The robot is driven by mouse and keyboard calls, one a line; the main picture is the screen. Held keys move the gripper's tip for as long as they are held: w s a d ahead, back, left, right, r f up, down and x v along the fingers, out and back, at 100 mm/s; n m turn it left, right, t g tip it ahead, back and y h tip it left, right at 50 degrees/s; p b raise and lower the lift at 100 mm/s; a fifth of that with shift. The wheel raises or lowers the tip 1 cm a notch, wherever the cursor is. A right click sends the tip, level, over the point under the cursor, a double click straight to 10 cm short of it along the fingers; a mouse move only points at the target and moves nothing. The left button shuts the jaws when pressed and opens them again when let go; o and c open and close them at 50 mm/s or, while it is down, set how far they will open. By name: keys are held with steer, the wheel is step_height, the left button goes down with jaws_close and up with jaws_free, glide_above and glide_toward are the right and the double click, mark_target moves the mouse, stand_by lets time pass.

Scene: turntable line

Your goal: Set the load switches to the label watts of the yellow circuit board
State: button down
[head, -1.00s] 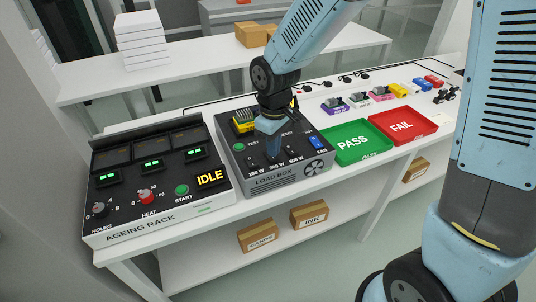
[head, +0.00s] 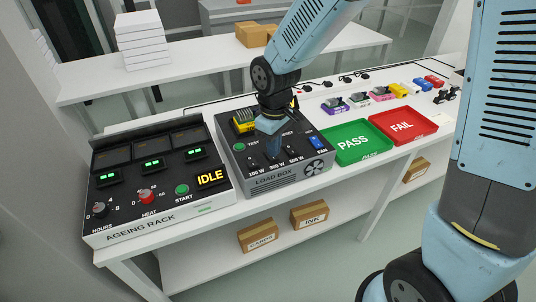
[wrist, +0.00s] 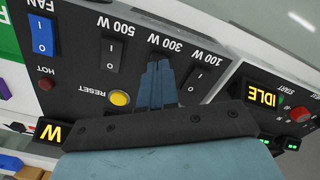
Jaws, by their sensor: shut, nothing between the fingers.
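The load box (head: 275,183) stands on the white bench and has switches marked 100 W, 300 W, 500 W and a blue FAN switch (head: 316,142). The yellow circuit board (head: 243,122) sits at its back left; its watt label is too small to read. My gripper (wrist: 160,72) is shut and empty, its tips over the 300 W switch position, which they hide. I cannot tell if they touch it. In the wrist view, the 500 W switch (wrist: 113,53) is on one side of the fingers and the 100 W switch (wrist: 193,78) on the other.
The ageing rack (head: 155,205), showing IDLE, stands to the left. A green PASS tray (head: 362,155) and a red FAIL tray (head: 424,122) lie to the right. A yellow RESET button (wrist: 120,98) is close beside my fingers. Several coloured boards lie behind the trays.

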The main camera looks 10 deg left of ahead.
steer(key=shift+f, duration=0.85)
stand_by(1.1)
steer(key=shift+r, duration=3.5)
